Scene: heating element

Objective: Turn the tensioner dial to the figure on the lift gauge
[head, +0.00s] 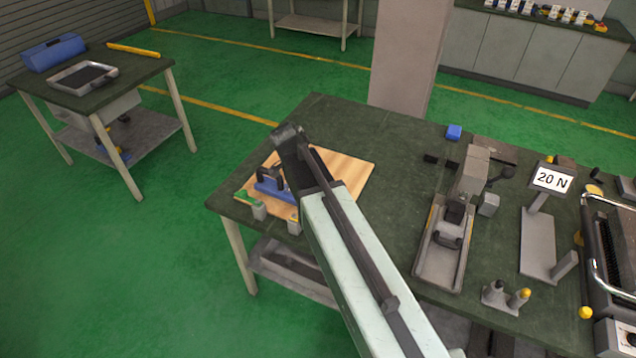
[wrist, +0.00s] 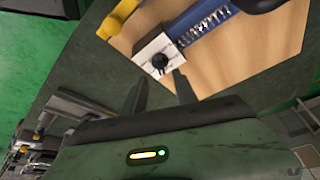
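The tensioner dial is a small black knob (wrist: 160,62) on a white plate (wrist: 148,50), at the end of a blue bracket with a coil spring (wrist: 205,25). Any marks on the plate are too small to read. My gripper (wrist: 159,80) is open and empty. Its two fingertips stand apart on either side of the knob's near edge in the wrist view; I cannot tell whether they touch it. In the head view my arm hides the dial, and the blue bracket (head: 272,188) partly shows. The lift gauge sign (head: 552,179) reads 20 N.
The bracket sits on a wooden board (head: 350,172) at the left end of the green bench (head: 395,160). A grey fixture (head: 440,255), the gauge's stand (head: 537,245) and a small holder with pegs (head: 502,300) stand to the right. Bench surface behind the board is clear.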

